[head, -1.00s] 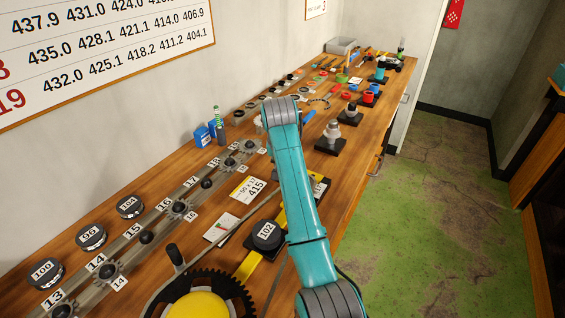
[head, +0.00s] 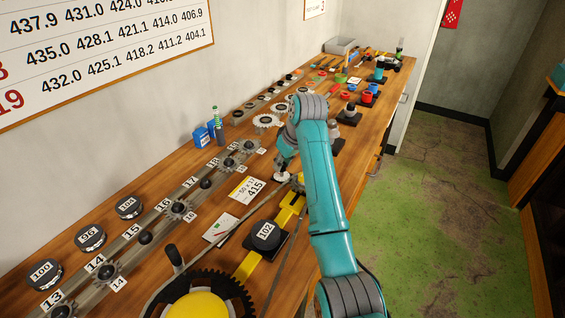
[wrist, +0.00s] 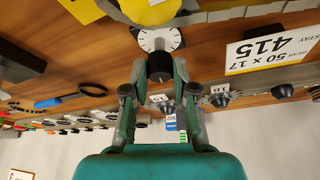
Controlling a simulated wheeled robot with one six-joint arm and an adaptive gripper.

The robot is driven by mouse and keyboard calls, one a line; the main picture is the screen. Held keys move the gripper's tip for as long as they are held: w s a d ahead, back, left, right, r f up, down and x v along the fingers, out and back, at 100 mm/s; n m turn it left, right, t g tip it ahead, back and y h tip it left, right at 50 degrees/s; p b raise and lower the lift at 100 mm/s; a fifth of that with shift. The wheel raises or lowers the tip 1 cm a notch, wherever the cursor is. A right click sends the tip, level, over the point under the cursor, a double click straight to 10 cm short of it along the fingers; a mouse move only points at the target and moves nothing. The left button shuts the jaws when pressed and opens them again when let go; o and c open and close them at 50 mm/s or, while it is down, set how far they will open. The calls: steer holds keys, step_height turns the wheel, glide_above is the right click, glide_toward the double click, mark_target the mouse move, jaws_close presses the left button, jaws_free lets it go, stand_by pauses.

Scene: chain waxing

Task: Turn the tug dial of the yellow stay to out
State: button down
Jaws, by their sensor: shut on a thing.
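The yellow stay (head: 246,266) lies along the bench, and part of it shows at the top of the wrist view (wrist: 152,10). Beside its yellow end is a white dial face (wrist: 158,39) with dark tick marks, small in the head view (head: 283,177). A black knob (wrist: 159,67) stands out from the dial. My gripper (wrist: 160,72) is shut on this knob, one finger on each side. In the head view my gripper (head: 284,166) reaches down to the dial, partly hidden by my arm. The dial's pointer and any "out" mark cannot be read.
A "50 x 17 / 415" card (head: 247,187) lies left of the dial. A black weight marked 102 (head: 267,235) sits on the stay. A toothed chainring (head: 225,286) stands in front. Numbered sprockets (head: 178,209) line the rail at left.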

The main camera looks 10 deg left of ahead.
steer(key=shift+n+g, duration=0.4)
steer(key=shift+n, duration=0.7)
steer(key=c, duration=0.9)
jaws_free()
steer(key=shift+v, duration=3.75)
steer(key=shift+d+f, duration=0.1)
steer(key=shift+d, duration=0.1)
